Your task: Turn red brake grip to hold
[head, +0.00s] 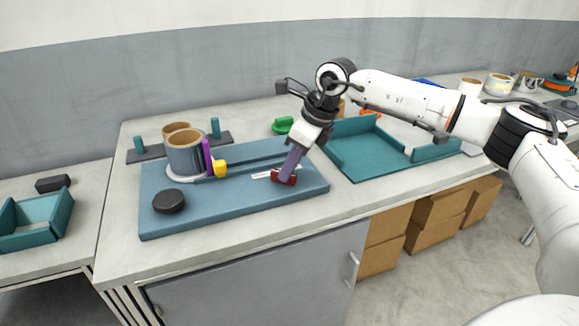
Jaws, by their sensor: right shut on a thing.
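The red brake grip (291,181) sits near the right end of the blue-grey board (233,205) on the workbench. My right gripper (287,175) reaches down from above and is shut on the red grip. Its fingers hide part of the grip. A thin white marked strip (261,175) lies just left of the grip on the board. The angle of the grip against its marks is too small to tell. My left gripper is not in view.
A grey reel with a tan core (185,152) stands on the board, beside a purple upright and a yellow piece (219,168). A black round knob (168,201) is at front left. A teal tray (372,165) lies right, a green object (282,125) behind.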

